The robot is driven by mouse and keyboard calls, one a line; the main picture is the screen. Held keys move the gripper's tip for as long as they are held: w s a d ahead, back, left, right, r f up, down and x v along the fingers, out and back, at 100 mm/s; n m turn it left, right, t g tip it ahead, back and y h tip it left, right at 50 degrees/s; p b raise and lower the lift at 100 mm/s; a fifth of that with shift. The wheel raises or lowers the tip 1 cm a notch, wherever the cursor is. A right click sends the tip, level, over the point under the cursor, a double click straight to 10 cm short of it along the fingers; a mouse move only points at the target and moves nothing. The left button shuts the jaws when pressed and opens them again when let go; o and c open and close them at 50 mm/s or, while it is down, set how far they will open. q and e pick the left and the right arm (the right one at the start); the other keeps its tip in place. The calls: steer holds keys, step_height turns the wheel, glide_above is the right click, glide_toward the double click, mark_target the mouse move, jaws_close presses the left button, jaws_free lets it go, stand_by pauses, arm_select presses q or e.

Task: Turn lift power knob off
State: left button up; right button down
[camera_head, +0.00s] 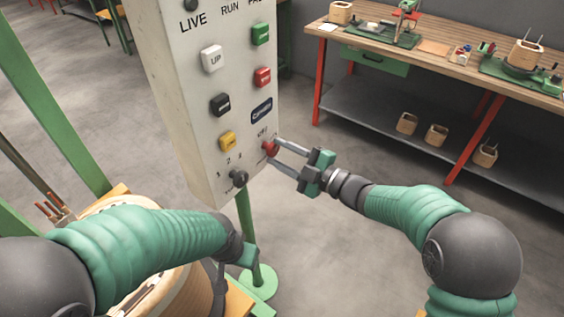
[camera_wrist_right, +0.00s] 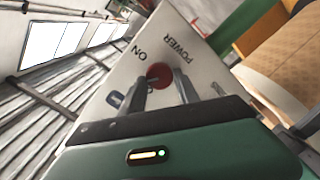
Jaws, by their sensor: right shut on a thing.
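The red power knob (camera_head: 270,147) is at the lower right of the pale control panel (camera_head: 176,109). In the right wrist view the red knob (camera_wrist_right: 159,75) sits beside the printed words ON and POWER. My right gripper (camera_head: 274,153) is shut on the knob, with one finger on each side of it. The fingers partly hide the knob's edges and its pointer, so its exact setting is unclear.
The panel also holds a black rotary knob (camera_head: 238,178) and yellow (camera_head: 227,141), black, white, green and red buttons. A green post (camera_head: 245,225) supports it. A workbench (camera_head: 450,55) stands at back right.

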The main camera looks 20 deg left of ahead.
steer(key=n+b, duration=0.1)
steer(key=b, duration=0.1)
steer(key=n+b, duration=0.3)
steer(key=n, duration=0.1)
steer(key=shift+f+b, duration=0.25)
steer(key=shift+b, duration=0.15)
steer(key=shift+r+n+b, duration=0.15)
steer(key=shift+n+b, duration=0.9)
steer(key=shift+n, duration=0.05)
steer(key=c, duration=1.1)
jaws_free()
steer(key=shift+c, duration=0.2)
steer(key=shift+o, duration=1.2)
steer(key=shift+a, duration=0.25)
steer(key=p+v, duration=0.2)
steer(key=v, duration=1.5)
